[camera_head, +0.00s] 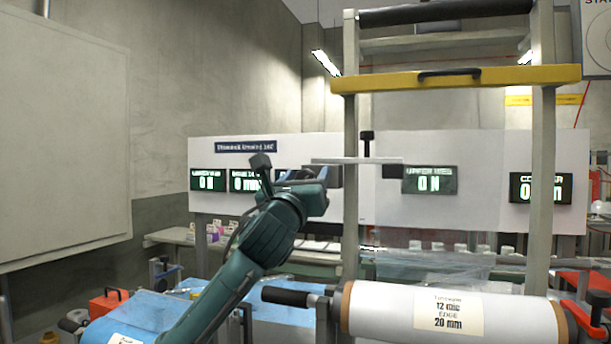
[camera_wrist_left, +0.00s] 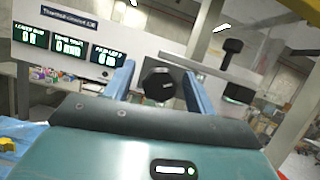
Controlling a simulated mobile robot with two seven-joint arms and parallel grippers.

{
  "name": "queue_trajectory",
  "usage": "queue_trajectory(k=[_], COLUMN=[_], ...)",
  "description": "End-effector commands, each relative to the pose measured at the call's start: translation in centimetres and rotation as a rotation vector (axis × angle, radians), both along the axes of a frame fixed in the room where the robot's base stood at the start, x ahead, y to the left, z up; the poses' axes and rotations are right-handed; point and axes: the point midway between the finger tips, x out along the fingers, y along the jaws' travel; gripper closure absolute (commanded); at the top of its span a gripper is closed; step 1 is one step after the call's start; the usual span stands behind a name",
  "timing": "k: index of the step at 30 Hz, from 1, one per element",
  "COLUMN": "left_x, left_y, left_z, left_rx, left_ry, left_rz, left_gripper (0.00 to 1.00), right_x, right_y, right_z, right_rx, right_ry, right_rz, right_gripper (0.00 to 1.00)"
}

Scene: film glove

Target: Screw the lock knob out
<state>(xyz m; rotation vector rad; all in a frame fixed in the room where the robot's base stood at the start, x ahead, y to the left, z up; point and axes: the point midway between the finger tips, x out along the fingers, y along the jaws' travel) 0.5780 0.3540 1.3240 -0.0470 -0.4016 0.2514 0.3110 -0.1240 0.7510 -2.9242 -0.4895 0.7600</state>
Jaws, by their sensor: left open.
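A black faceted knob (camera_wrist_left: 158,84), which looks like the lock knob, faces the left wrist camera between my two blue fingers. Gaps show on both sides of it, so the fingers do not touch it. My left gripper (camera_wrist_left: 160,88) is open and empty. In the head view my left gripper (camera_head: 318,174) points away to the right, close to the left end of a pale horizontal bar (camera_head: 345,160). A dark piece (camera_head: 335,177) by the fingertips may be the same knob, partly hidden. How deep the knob sits between the fingers is unclear. My right gripper is not in view.
The bar carries an upright black knob (camera_head: 367,143) and a black block (camera_head: 392,171). A yellow crossbeam (camera_head: 455,78) spans grey posts (camera_head: 350,230). A white film roll (camera_head: 390,312) lies at front right. A white display panel (camera_head: 480,185) stands behind.

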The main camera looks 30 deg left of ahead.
Motion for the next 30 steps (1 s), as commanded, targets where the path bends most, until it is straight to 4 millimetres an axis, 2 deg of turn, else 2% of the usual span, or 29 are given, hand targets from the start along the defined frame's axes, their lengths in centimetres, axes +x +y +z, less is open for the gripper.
queue_trajectory(k=[8, 25, 30], left_x=[0.18, 0.15, 0.15], left_y=[0.06, 0.06, 0.05], left_z=[0.07, 0.05, 0.09], left_rx=[0.000, 0.000, -0.007], left_ry=[0.000, 0.000, -0.002], left_rz=[0.000, 0.000, 0.000], left_gripper=[0.45, 0.89, 0.89], right_x=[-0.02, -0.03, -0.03], right_y=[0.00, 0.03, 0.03], right_z=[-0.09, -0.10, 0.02], right_rx=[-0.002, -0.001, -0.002], right_ry=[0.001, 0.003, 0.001], right_rz=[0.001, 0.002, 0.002], right_gripper=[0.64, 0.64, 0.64])
